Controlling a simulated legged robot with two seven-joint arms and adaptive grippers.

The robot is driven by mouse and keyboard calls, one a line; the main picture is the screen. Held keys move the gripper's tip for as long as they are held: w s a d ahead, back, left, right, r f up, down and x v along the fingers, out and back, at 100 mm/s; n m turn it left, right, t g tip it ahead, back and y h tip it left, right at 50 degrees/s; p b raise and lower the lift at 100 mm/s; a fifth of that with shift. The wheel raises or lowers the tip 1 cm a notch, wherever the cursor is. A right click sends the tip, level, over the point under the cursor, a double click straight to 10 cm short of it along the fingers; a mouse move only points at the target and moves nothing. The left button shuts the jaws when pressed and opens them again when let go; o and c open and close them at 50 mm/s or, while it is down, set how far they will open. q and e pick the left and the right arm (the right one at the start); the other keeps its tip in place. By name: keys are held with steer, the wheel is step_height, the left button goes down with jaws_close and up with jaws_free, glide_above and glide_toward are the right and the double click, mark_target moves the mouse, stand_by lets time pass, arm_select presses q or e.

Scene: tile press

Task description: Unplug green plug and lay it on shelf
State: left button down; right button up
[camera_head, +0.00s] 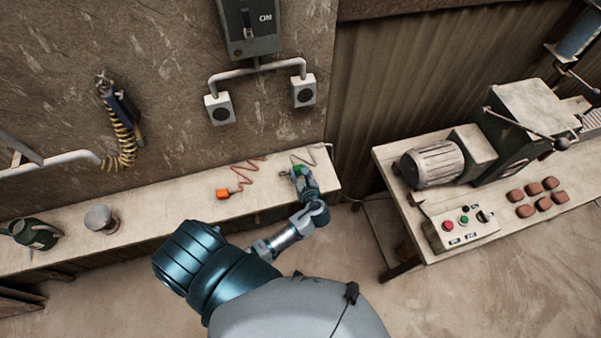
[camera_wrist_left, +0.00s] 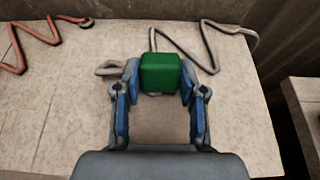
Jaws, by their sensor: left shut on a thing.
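The green plug (camera_wrist_left: 160,72) is a small green block between the fingertips of my left gripper (camera_wrist_left: 159,82), which is shut on it. In the head view the green plug (camera_head: 300,170) shows at the tip of my left gripper (camera_head: 302,178), over the right end of the shelf (camera_head: 165,212). A grey cord (camera_wrist_left: 210,40) lies behind it. I cannot tell whether the plug touches the shelf. Two grey wall sockets, one at left (camera_head: 219,109) and one at right (camera_head: 303,90), hang above the shelf under a switch box (camera_head: 250,25). My right gripper is not in view.
An orange plug (camera_head: 222,194) with a coiled orange cord lies on the shelf, left of my gripper. A round metal piece (camera_head: 101,218) and a dark green object (camera_head: 33,234) stand further left. A press table (camera_head: 400,165) with a motor and buttons stands at the right.

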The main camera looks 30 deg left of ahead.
arm_select(q)
steer(key=c, duration=0.6)
jaws_free()
steer(key=r+p, duration=0.1)
steer(key=s+d+r+p, duration=0.1)
steer(key=p, duration=0.1)
steer(key=s+d+r+p, duration=0.1)
steer(key=p, duration=0.1)
steer(key=shift+d+r, duration=0.1)
steer(key=shift+r, duration=0.05)
steer(key=shift+p+v, duration=0.35)
steer(key=shift+v, duration=0.55)
steer(key=shift+s+d+r, duration=0.55)
steer(key=shift+d+r, duration=0.1)
steer(key=shift+r, duration=0.15)
steer(key=shift+s+d+r, duration=0.55)
steer(key=shift+d+r, duration=0.1)
steer(key=shift+r, duration=0.15)
